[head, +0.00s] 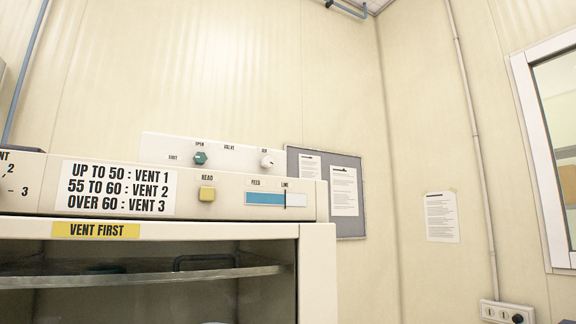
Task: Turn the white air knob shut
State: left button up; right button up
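The white air knob (267,161) is a small round knob on the upper back panel (225,150), under a small label that seems to read "AIR". Its exact turn position is too small to tell. A green valve knob (200,158) sits left of it on the same panel, between the words "OPEN" and "SHUT". Neither of my grippers shows in the head view.
Below is a front panel with a yellow "READ" button (207,193), a blue feed gauge (266,199) and a vent label (119,187). An open chamber with a shelf (140,276) lies underneath. A grey notice board (352,200) hangs behind, right.

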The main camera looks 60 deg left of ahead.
aim_at(268, 162)
jog(key=u, duration=0.4)
jog(key=i, duration=0.75)
jog(key=u, duration=0.7)
